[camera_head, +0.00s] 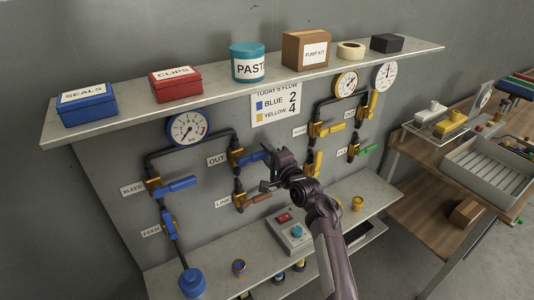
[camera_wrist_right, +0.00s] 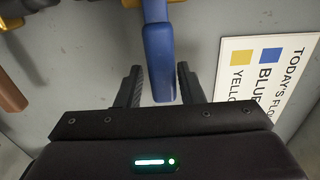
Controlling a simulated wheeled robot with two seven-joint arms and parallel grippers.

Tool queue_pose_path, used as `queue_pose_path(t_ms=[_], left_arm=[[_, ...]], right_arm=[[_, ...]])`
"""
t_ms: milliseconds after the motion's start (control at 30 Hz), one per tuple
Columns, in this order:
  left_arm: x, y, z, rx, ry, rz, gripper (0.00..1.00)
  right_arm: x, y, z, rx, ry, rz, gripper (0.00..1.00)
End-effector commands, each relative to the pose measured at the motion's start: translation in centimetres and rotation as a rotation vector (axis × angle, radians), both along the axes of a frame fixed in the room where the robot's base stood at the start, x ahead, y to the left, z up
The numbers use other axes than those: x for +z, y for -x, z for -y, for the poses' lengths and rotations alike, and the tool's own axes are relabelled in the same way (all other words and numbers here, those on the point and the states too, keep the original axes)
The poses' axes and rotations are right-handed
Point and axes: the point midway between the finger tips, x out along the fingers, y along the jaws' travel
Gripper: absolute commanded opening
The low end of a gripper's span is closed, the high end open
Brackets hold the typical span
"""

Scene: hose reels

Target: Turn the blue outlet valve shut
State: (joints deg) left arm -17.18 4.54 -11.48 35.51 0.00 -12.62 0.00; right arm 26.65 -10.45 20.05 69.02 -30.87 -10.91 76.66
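The blue outlet valve's handle (camera_head: 252,157) is beside the OUT label on the left pipe set. It sticks out to the right from its brass body (camera_head: 236,157), roughly across the vertical pipe. My right gripper (camera_head: 270,170) is at the handle's free end in the head view and partly hides it. In the right wrist view the blue handle (camera_wrist_right: 158,50) reaches down between the two dark fingers of my right gripper (camera_wrist_right: 159,72). The fingers are open, with a visible gap on each side of the handle. My left gripper is not in view.
The orange-brown LINK lever (camera_head: 258,197) is just below. Blue BLEED (camera_head: 180,184) and FEED (camera_head: 169,224) handles are to the left, yellow and green valves to the right. A shelf (camera_head: 215,90) with boxes overhangs above. A control box (camera_head: 290,232) stands on the lower shelf.

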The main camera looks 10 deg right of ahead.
Motion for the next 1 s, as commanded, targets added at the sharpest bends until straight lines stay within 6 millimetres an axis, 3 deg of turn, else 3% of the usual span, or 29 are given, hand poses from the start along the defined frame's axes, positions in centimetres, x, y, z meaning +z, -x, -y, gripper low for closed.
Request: queue_pose_path(t_ms=[333, 467, 800, 1000], left_arm=[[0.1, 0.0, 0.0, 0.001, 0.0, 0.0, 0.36], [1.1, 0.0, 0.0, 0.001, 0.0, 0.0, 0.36], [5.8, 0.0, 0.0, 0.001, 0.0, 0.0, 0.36], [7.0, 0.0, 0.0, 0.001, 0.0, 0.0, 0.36]], right_arm=[[0.2, 0.0, 0.1, -0.001, 0.002, 0.004, 0.44], [0.5, 0.7, 0.3, -0.002, 0.002, 0.003, 0.44], [0.6, 5.2, 1.8, -0.002, 0.002, 0.0, 0.44], [0.3, 7.0, 2.4, -0.001, 0.001, 0.0, 0.44]])
